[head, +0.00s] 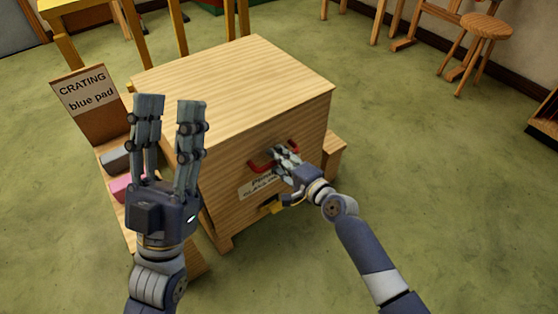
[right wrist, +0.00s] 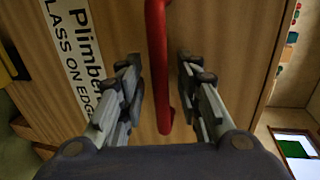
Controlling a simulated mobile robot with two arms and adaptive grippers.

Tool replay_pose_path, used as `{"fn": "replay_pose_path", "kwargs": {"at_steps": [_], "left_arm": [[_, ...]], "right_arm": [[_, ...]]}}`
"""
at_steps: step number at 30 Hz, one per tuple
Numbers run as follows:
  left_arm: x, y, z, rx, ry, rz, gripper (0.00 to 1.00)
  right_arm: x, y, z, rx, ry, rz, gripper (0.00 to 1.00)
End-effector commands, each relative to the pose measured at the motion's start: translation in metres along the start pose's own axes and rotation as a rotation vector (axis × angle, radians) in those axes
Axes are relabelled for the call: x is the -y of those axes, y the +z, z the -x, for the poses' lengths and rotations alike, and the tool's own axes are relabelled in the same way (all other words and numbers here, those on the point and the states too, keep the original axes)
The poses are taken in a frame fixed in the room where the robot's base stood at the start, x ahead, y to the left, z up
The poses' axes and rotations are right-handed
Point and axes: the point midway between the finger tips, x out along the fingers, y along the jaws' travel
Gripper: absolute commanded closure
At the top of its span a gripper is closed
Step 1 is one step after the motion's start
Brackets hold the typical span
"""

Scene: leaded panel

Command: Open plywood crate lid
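The plywood crate (head: 262,150) stands on the floor in the middle of the head view. Its flat lid (head: 235,75) lies level on top, with no gap visible. A red handle (head: 257,167) sits on the crate's front face, above a partly hidden white label; the handle also shows in the right wrist view (right wrist: 157,65). My right gripper (head: 282,155) is at the handle. In the right wrist view its fingers (right wrist: 160,70) stand apart on both sides of the red bar, with gaps. My left gripper (head: 170,103) is open and empty, pointing up in front of the crate's left side.
A "CRATING blue pad" sign (head: 88,100) stands on a wooden bench left of the crate, with a grey block (head: 115,160) and a pink block (head: 124,187) below it. A yellow-framed table (head: 62,45) stands behind. A stool (head: 486,27) is at back right. Green floor (head: 430,160) is clear at right.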

Motion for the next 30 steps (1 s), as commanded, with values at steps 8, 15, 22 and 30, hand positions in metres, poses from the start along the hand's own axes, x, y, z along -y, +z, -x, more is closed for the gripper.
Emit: {"fn": "replay_pose_path", "kwargs": {"at_steps": [8,15,22,30], "left_arm": [[-0.001,-0.005,0.000,-0.028,0.001,0.002,0.60],[-0.001,-0.005,0.000,-0.027,0.001,0.001,0.60],[-0.001,-0.005,0.000,-0.026,0.001,0.002,0.60],[0.002,0.013,-0.002,0.072,-0.003,-0.005,0.60]], "right_arm": [[0.000,0.000,-0.004,0.000,0.000,0.001,0.68],[0.000,0.000,-0.003,0.000,0.000,0.001,0.97],[0.000,0.000,-0.003,0.000,0.000,0.001,1.00],[0.004,-0.002,-0.001,0.000,0.006,0.001,1.00]]}}
